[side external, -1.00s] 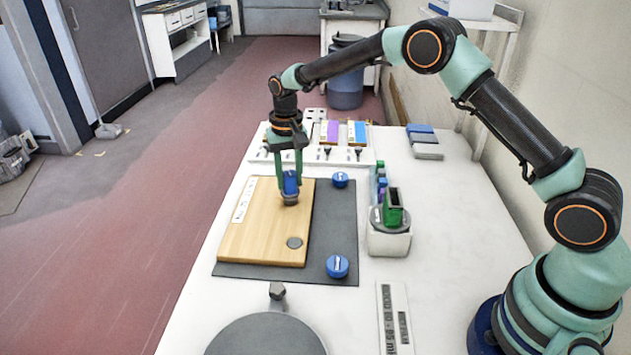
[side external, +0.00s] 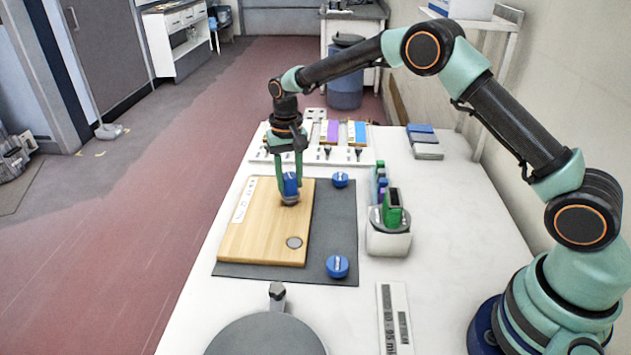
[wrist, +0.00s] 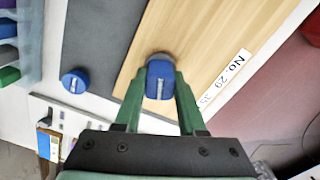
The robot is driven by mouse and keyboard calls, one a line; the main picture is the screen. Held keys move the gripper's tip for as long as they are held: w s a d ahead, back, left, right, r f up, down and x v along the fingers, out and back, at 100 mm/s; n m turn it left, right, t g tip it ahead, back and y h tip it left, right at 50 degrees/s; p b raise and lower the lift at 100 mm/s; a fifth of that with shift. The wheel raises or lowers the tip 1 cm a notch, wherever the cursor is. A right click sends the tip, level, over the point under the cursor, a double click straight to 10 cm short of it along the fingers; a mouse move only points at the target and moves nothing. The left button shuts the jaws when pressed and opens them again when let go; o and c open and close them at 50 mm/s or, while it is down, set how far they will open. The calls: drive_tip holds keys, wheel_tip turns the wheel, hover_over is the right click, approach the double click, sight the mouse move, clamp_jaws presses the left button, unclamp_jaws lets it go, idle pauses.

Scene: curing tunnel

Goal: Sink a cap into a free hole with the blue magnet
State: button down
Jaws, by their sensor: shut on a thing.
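The blue magnet (side external: 290,184) is upright between the fingers of my gripper (side external: 291,178), which is shut on it. It also shows in the wrist view (wrist: 160,82), with a white line on its face. A grey round part shows at its lower end, on or just above the wooden board (side external: 255,225); I cannot tell whether this is a cap, a hole rim or part of the magnet.
Two round blue pieces with white marks, one far (side external: 340,180) and one near (side external: 337,266), sit on the dark mat (side external: 334,222) right of the board. A white holder (side external: 388,243) with a green item stands further right. A round grey plate (side external: 266,335) is in front.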

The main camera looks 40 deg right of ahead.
drive_tip(key=shift+f, duration=0.7)
idle(1.6)
drive_tip(key=shift+r, duration=0.1)
drive_tip(key=shift+r, duration=3.5)
